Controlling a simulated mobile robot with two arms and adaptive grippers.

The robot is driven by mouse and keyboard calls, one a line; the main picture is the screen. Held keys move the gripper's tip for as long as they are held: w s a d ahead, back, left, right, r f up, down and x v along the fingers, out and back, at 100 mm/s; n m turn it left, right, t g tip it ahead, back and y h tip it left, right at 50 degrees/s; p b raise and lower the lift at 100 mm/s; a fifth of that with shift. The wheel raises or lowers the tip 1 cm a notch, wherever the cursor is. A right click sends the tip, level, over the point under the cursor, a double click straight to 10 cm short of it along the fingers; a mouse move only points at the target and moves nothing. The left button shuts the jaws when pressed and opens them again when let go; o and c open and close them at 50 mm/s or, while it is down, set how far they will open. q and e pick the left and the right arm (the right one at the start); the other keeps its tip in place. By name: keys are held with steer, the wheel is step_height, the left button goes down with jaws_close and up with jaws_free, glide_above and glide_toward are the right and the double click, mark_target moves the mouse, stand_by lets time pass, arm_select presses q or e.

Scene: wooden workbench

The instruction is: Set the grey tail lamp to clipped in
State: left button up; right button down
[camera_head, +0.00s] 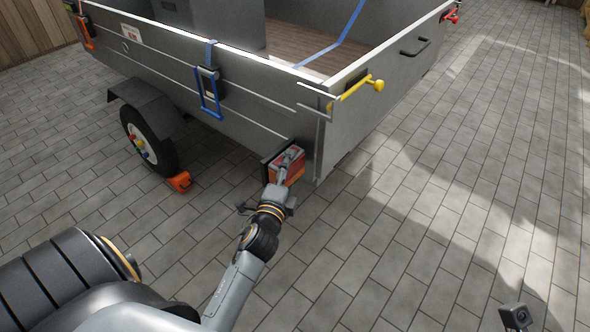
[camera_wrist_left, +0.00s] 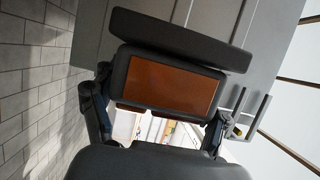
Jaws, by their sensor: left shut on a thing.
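The tail lamp (camera_head: 291,169) has a dark grey housing and a red-orange lens. It is at the lower corner of the grey trailer (camera_head: 235,95), beside a dark bracket (camera_head: 268,164). In the left wrist view the lamp (camera_wrist_left: 172,86) is large and tilted, with a dark bar (camera_wrist_left: 180,38) along its upper side. My left gripper (camera_head: 287,165) is at the lamp, with one finger at each side of it in the wrist view, shut on it. Whether the lamp is seated cannot be told; its back is hidden. My right gripper is not in view.
A yellow handle (camera_head: 357,91) sticks out from the trailer corner above the lamp. Blue straps hang on the side, with a blue-framed latch (camera_head: 209,92). A wheel (camera_head: 147,138) with an orange chock (camera_head: 180,181) stands at left.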

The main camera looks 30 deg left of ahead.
arm_select(q)
steer(key=shift+a, duration=0.25)
steer(key=o, duration=1.5)
steer(key=shift+o, duration=1)
steer(key=shift+s+d, duration=0.1)
steer(key=shift+s, duration=0.15)
steer(key=v, duration=0.7)
steer(key=shift+w, duration=0.1)
